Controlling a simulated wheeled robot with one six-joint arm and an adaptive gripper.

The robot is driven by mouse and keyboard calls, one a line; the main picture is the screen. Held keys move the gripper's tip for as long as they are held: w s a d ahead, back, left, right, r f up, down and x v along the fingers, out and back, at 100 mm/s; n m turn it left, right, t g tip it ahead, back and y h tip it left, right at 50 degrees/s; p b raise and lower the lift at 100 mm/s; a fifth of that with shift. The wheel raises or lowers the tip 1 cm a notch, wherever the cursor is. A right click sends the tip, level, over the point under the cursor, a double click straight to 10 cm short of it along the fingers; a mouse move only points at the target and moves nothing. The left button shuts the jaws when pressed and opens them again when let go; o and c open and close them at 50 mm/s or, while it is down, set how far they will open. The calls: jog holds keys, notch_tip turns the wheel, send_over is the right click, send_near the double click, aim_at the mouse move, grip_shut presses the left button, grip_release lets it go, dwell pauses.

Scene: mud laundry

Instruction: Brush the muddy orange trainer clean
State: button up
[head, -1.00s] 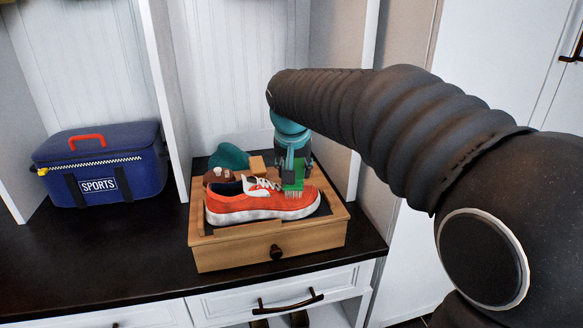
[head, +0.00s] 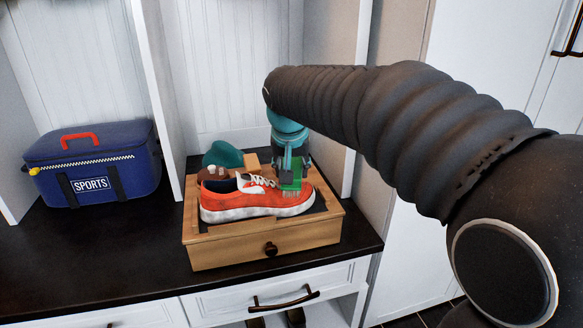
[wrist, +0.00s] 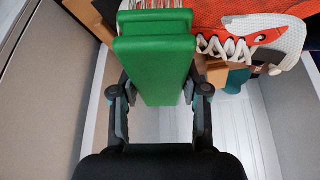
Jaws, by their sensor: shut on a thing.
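The orange trainer (head: 240,204), with a white sole and white laces, lies on its side-on length on a wooden box (head: 225,250), toe to the right. It also shows upside down in the wrist view (wrist: 235,26). I cannot make out clear mud on its near side. My gripper (head: 292,165) is shut on a green brush (head: 291,181), also large in the wrist view (wrist: 155,75). The pale bristles point down at the trainer's front, by the laces and toe. Whether they touch it is hard to tell. The trainer's far side is hidden.
A teal thing (head: 222,155) and a brown thing (head: 213,174) sit behind the trainer, near a small wooden block (head: 251,162). A blue sports bag (head: 95,170) stands at left. White partitions flank the box. The dark counter (head: 110,255) is clear in front.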

jog(key=shift+f, duration=0.15)
jog(key=shift+w, duration=0.1)
jog(key=shift+w+a+p, duration=0.25)
jog(key=shift+w+p, duration=0.2)
jog(key=shift+w, duration=0.25)
jog(key=shift+w+a+p, duration=0.25)
jog(key=shift+w+p, duration=0.15)
jog(key=shift+w, duration=0.25)
jog(key=shift+w+a, duration=0.1)
jog(key=shift+w, duration=0.15)
jog(key=shift+s, duration=0.15)
jog(key=shift+s+d+r+b, duration=0.1)
jog(key=shift+s+d+b, duration=0.15)
jog(key=shift+s, duration=0.6)
jog(key=shift+s+d+r+b, duration=0.15)
jog(key=shift+s+b, duration=0.2)
jog(key=shift+s, duration=0.45)
jog(key=shift+f, duration=0.2)
jog(key=shift+w, duration=0.1)
